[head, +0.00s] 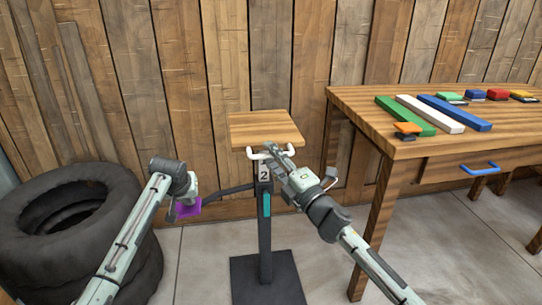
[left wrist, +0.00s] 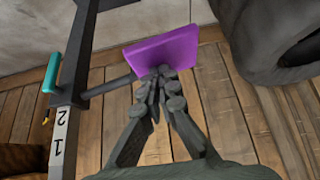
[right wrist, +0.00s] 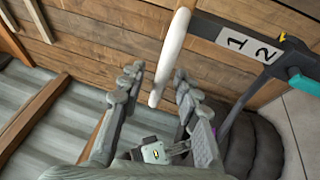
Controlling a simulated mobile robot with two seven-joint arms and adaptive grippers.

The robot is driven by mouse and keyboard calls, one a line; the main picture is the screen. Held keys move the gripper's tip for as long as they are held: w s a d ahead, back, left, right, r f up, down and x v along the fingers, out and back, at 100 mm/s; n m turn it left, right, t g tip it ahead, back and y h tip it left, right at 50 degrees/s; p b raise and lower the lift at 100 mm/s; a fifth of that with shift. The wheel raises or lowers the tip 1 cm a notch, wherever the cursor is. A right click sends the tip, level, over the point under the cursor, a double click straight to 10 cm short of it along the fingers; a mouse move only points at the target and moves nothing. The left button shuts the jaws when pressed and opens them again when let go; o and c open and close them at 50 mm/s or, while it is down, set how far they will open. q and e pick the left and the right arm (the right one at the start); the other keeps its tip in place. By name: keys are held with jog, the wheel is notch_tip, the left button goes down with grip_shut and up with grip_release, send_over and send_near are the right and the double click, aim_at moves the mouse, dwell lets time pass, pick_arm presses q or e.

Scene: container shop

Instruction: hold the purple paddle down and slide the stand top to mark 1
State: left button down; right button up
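The stand has a wooden top (head: 265,128) with a white handle (head: 253,154) at its front. Marks 1 and 2 show on its post in the left wrist view (left wrist: 59,135); a small yellow pointer (right wrist: 283,37) is beside mark 2. The purple paddle (head: 187,209) is on a dark lever left of the post. My left gripper (left wrist: 161,76) has its fingertips together at the paddle's (left wrist: 160,50) edge, apparently touching it. My right gripper (right wrist: 158,82) is open, with the white handle (right wrist: 171,50) between its fingers and gaps visible.
Stacked tyres (head: 75,225) stand at the left. A wooden table (head: 360,100) at the right bears coloured bars and small blocks. A plank wall is behind the stand. The stand's dark base (head: 266,280) rests on the floor.

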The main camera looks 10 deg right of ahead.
jog(key=shift+w+a, duration=0.15)
jog(key=shift+w, duration=0.1)
grip_shut()
dwell(0.3)
